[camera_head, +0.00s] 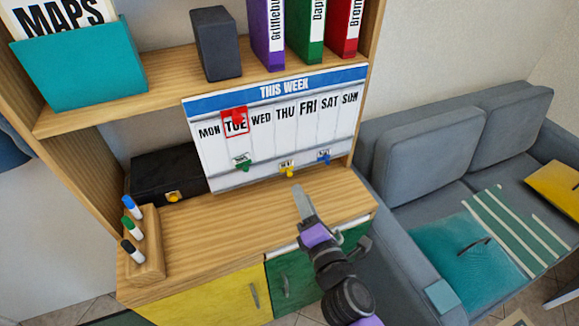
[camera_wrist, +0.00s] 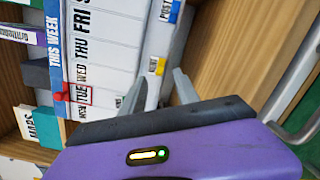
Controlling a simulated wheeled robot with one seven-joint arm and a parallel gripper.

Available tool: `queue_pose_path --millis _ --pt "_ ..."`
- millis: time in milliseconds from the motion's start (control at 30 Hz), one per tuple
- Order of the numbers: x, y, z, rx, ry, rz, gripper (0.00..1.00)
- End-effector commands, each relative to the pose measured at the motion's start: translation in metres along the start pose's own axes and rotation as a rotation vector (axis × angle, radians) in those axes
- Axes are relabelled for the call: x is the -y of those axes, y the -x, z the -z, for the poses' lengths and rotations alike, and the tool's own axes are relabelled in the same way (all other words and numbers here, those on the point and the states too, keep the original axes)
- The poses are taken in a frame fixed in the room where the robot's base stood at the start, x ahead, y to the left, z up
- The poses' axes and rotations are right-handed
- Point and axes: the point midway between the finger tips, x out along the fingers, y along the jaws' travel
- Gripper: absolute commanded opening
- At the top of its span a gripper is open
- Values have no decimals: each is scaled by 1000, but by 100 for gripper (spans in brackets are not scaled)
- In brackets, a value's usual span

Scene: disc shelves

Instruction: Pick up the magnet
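A white weekly board (camera_head: 219,165) with a blue "THIS WEEK" band stands upright on the cabinet top. A red magnet (camera_head: 238,117) sits in the red frame around TUE; it also shows in the wrist view (camera_wrist: 61,96). Along the board's lower edge are a green magnet (camera_head: 242,161), a yellow magnet (camera_head: 286,168) and a blue magnet (camera_head: 323,156). My gripper (camera_head: 300,190) is in front of the board, below the yellow magnet in the picture. In the wrist view, my gripper's fingers (camera_wrist: 157,83) are apart and empty, with the yellow magnet (camera_wrist: 157,66) appearing between and beyond them.
A black case (camera_head: 160,175) stands left of the board. A wooden marker holder (camera_head: 148,250) is at the cabinet's left end. The shelf (camera_head: 130,108) above holds binders, a grey speaker and a teal box. A grey sofa (camera_head: 390,240) is at right.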

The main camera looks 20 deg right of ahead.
Motion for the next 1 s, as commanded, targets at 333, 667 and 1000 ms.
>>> queue_pose_path --millis 333,667,1000 --pt "-1 -32 2 0 2 -2 37" --pt "-1 -73 7 1 1 -1 37" --pt "-1 -76 8 0 0 -1 27"
